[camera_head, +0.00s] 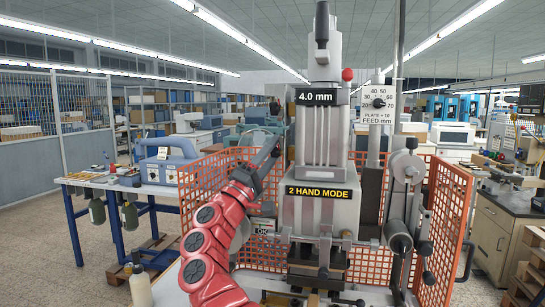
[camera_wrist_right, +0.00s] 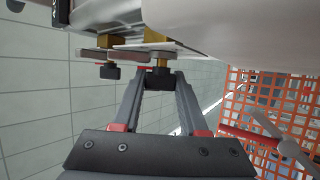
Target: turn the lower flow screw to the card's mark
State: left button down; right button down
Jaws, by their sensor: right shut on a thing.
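My right gripper (camera_head: 276,140) reaches up to the left side of the press in the head view, its tips small there. In the right wrist view its two dark fingers (camera_wrist_right: 160,82) are shut on the black knob of a brass-collared screw (camera_wrist_right: 160,76). This looks like the lower flow screw, as the picture lies on its side. A second, similar screw (camera_wrist_right: 110,71) stands beside it, free of the fingers. Thin flat plates (camera_wrist_right: 148,47) lie close above both knobs. The card and its mark cannot be made out. My left gripper is not in view.
The press (camera_head: 320,215) carries "4.0 mm" and "2 HAND MODE" labels. An orange mesh guard (camera_head: 447,225) surrounds it. A feed scale (camera_head: 378,103) stands at its right.

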dwell(0.5)
jog(key=shift+c, duration=2.2)
grip_release()
jog(key=b+v, duration=0.6)
jog(key=v, duration=1.1)
jog(key=shift+f+b, duration=0.2)
jog(key=shift+b, duration=0.15)
jog(key=shift+a, duration=0.15)
